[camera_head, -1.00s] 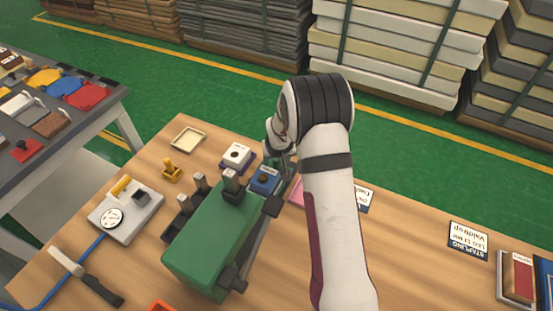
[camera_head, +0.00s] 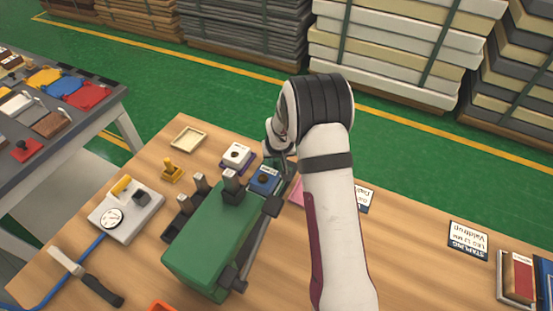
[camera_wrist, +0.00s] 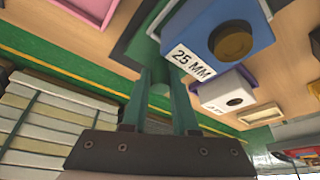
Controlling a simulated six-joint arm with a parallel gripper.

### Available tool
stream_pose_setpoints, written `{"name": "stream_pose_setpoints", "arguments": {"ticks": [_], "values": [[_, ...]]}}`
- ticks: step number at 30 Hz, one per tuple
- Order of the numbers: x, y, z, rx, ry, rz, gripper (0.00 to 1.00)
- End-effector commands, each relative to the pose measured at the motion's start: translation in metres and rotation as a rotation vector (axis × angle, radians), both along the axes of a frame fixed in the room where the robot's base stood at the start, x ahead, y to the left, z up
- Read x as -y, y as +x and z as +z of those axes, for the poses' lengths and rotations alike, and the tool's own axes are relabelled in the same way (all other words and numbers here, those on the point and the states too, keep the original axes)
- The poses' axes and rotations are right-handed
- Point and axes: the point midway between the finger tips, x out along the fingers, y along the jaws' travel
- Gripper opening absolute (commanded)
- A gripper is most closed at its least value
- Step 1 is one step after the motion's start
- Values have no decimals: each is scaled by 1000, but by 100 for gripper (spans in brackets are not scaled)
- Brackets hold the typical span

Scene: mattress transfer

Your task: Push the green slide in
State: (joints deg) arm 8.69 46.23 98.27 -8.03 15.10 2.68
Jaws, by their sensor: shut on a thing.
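The green slide (camera_wrist: 124,42) is a flat dark green piece at the front end of the green machine (camera_head: 205,250). In the head view, it shows as a narrow strip (camera_head: 281,187) beside the blue block, partly hidden by my arm. A blue block (camera_head: 263,180) with a dark round knob sits at that end; in the wrist view it (camera_wrist: 225,30) bears a "25 MM" label. My gripper (camera_wrist: 160,66) points at the slide, with its fingers close together on a green part of it. The exact contact is hard to see. In the head view, my gripper (camera_head: 284,163) is mostly covered by my wrist.
A white block (camera_head: 236,155) on a purple base stands behind the blue block. A cream tray (camera_head: 187,139), a yellow stamp-like piece (camera_head: 172,171) and a gauge box (camera_head: 125,211) lie left. A pink piece (camera_head: 298,194) is partly under my arm. The table's right middle is mostly clear.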

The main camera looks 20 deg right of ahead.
Motion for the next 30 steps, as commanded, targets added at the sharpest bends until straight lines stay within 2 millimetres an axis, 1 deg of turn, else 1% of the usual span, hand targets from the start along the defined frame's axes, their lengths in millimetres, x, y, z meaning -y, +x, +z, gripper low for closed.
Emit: {"name": "stream_pose_setpoints", "arguments": {"ticks": [20,27,30], "values": [[-1,-1,1,1,-1,1,0],[-27,-27,1,1,-5,0,0],[-32,-32,1,3,-2,1,0]]}}
